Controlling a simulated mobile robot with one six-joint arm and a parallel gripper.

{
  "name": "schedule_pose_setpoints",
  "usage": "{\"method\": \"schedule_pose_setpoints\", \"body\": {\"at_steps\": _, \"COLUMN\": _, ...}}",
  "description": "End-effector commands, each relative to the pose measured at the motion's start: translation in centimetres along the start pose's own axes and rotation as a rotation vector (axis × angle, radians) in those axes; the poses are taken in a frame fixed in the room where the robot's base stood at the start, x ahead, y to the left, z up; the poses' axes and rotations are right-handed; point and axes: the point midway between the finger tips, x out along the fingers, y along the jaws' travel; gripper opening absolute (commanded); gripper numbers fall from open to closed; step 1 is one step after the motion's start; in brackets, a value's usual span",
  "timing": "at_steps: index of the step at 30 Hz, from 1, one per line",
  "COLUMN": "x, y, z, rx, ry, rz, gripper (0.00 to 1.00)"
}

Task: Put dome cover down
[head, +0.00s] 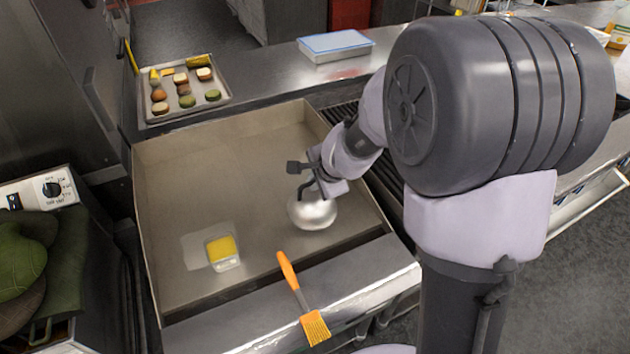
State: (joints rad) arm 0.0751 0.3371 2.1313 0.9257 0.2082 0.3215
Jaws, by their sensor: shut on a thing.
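The dome cover (313,212) is a shiny silver metal dome at the right part of the flat griddle (190,168). My gripper (305,187) is above the dome cover and shut on the top of it, probably its handle, which my gripper partly hides. The dome looks upright, with its rounded side up. I cannot tell whether its rim touches the griddle surface.
A clear container with yellow content (222,250) sits on the griddle's front left. An orange-handled brush (303,300) lies across the front ledge. A tray of small round foods (160,118) and a blue-white box (336,45) stand behind. The griddle has raised walls and a clear middle.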

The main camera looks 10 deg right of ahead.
Motion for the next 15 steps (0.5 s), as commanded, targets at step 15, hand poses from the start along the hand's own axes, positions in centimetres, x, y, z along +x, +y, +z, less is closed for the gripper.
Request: {"method": "schedule_pose_setpoints", "body": {"at_steps": 15, "x": 0.22, "y": 0.15, "z": 0.0, "rx": 0.0, "ry": 0.0, "rz": 0.0, "gripper": 0.32}}
